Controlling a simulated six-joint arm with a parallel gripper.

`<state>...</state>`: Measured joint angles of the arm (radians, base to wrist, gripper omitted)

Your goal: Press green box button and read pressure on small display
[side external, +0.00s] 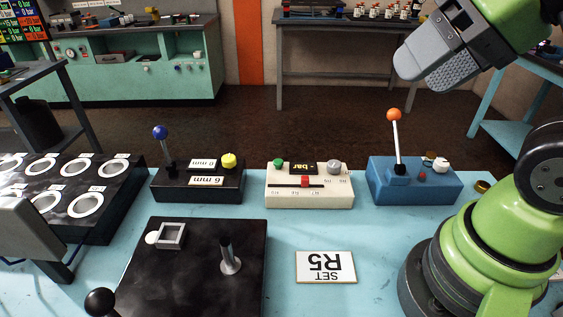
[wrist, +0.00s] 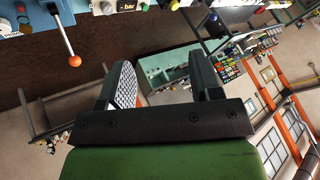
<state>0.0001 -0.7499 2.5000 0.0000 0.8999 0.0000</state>
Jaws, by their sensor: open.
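A cream box (side external: 309,198) stands on the light blue table in the side external view. On its top are a green button (side external: 279,163), a small dark display (side external: 303,168) reading "- bar", a grey knob (side external: 334,167) and a red slider (side external: 305,181) on a scale. In the wrist view the display (wrist: 127,5) and the green button (wrist: 145,6) show at the top edge. My gripper (side external: 425,75) is high at the upper right, well above and apart from the boxes. In the wrist view its two fingers (wrist: 163,85) are spread with nothing between them.
A blue box (side external: 430,190) with an upright orange-topped lever (side external: 395,115) stands right of the cream box. A black box (side external: 198,183) with a blue-topped lever stands left. A "SET R5" card (side external: 326,267) lies in front, beside a black fixture (side external: 190,280) with a post.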

